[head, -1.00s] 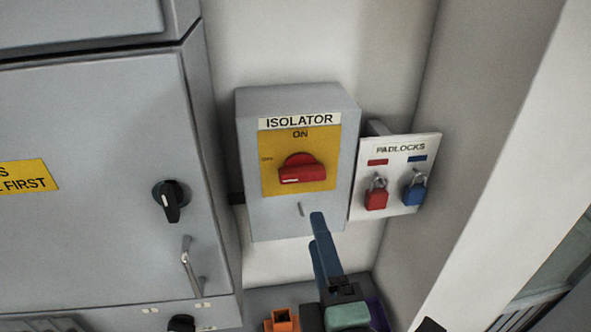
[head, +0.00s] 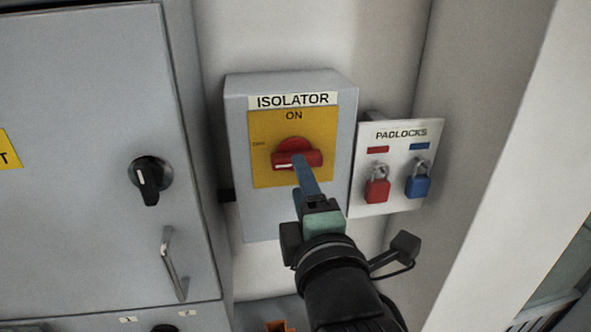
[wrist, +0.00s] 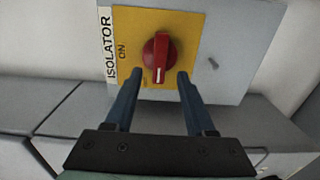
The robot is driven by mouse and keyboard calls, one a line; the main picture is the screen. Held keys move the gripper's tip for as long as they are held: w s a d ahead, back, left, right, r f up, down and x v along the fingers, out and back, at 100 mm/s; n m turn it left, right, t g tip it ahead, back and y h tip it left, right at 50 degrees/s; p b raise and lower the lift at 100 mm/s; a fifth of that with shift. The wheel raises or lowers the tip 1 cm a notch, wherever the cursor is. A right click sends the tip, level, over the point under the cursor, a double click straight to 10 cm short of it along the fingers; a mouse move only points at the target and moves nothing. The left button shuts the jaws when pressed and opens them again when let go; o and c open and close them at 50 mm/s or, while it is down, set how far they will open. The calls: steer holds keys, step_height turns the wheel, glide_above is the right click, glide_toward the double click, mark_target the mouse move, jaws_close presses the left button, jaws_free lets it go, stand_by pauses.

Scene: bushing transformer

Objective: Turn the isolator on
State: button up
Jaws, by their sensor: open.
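The isolator (head: 240,190) is a grey wall box with a yellow plate marked ON at the top and a small OFF label at the left. Its red rotary handle (head: 284,147) lies level, its white mark at the left, toward OFF. In the wrist view the handle (wrist: 161,52) looks upright, because that picture is turned. My gripper (head: 299,158) is open, its blue fingers reaching up to the handle. In the wrist view the fingertips (wrist: 157,78) lie on either side of the handle's lower, marked end. I cannot tell whether they touch it.
A padlock board (head: 400,200) with a red padlock (head: 377,190) and a blue padlock (head: 418,186) hangs just right of the isolator. A grey cabinet (head: 80,230) with a black knob (head: 149,181) and a bar handle (head: 172,262) stands at the left.

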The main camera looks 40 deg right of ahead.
steer(key=p+x, duration=0.1)
steer(key=x, duration=0.3)
steer(key=shift+w+d, duration=0.1)
steer(key=shift+w, duration=0.1)
jaws_close()
